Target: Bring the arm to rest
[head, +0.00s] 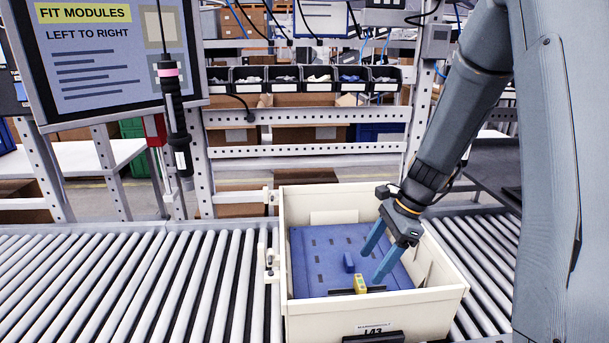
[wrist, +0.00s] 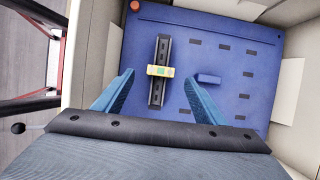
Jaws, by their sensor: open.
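My gripper (head: 377,256) reaches down from the right into a cream crate (head: 400,312) on the roller conveyor. Its two blue fingers are spread apart with nothing between their tips; they also show in the wrist view (wrist: 158,82). Below them, a blue board (head: 310,262) with dark slots lies in the crate. On it a black rail (wrist: 166,52) carries a yellow module (wrist: 160,71), which also shows in the head view (head: 360,284). A small blue block (head: 348,262) lies beside the rail, also in the wrist view (wrist: 208,79).
A screwdriver (head: 174,110) hangs at the left before a sign screen (head: 105,50). A metal frame with black parts bins (head: 305,79) stands behind the crate. The crate's walls surround my fingers. The conveyor rollers (head: 120,285) left of the crate are clear.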

